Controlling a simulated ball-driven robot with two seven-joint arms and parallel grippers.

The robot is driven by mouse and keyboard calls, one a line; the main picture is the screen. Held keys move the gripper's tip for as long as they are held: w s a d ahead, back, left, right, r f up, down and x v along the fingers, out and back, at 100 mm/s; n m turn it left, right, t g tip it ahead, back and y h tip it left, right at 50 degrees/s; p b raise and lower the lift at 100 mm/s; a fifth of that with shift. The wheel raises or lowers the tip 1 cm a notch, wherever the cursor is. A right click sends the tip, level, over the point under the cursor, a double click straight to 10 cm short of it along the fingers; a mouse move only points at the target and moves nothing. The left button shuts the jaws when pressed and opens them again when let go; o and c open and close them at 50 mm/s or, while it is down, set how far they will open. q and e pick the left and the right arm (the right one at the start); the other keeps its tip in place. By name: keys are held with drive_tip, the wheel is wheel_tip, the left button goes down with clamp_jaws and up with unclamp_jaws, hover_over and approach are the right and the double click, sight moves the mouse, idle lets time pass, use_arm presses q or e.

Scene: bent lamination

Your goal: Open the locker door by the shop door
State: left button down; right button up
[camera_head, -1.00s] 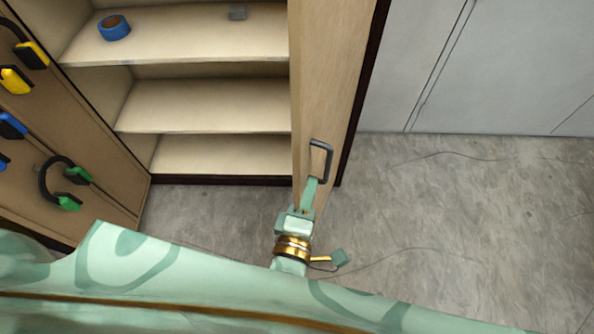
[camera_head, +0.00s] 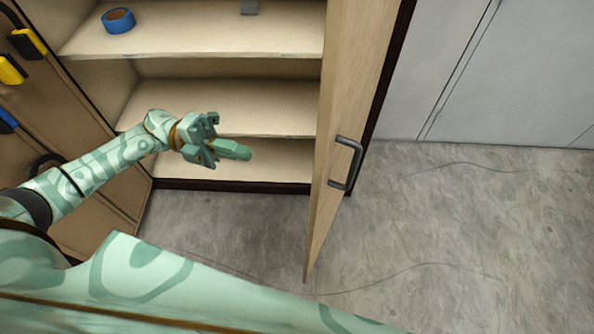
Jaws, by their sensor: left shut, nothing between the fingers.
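The locker door (camera_head: 355,80) is wooden and stands swung out from the locker, with its inner side and open shelves to the left of it. Its dark bar handle (camera_head: 347,163) is on the right-hand face. The locker (camera_head: 215,95) shows several pale shelves. My left gripper (camera_head: 243,152) is in front of the lower shelves, left of the door and apart from it. It is shut and empty. My right gripper is not in view.
Ear defenders and yellow items (camera_head: 27,42) hang on the panel at left. Grey floor (camera_head: 460,230) is clear at right.

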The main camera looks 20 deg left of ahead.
use_arm(q)
drive_tip(key=s+d+m+y+p, duration=0.1)
drive_tip(key=d+p, duration=0.3)
drive_tip(key=d, duration=0.8)
drive_tip(key=shift+s+d+f, duration=0.15)
drive_tip(key=shift+f, duration=0.3)
drive_tip(key=w+d+n+t+y+p, duration=0.1)
drive_tip(key=d+n+t+p, duration=0.3)
drive_tip(key=d, duration=2.3)
drive_tip(key=shift+w+d+t, duration=0.25)
drive_tip(key=shift+w+t, duration=0.1)
drive_tip(key=shift+t, duration=0.85)
drive_tip(key=shift+a, duration=0.1)
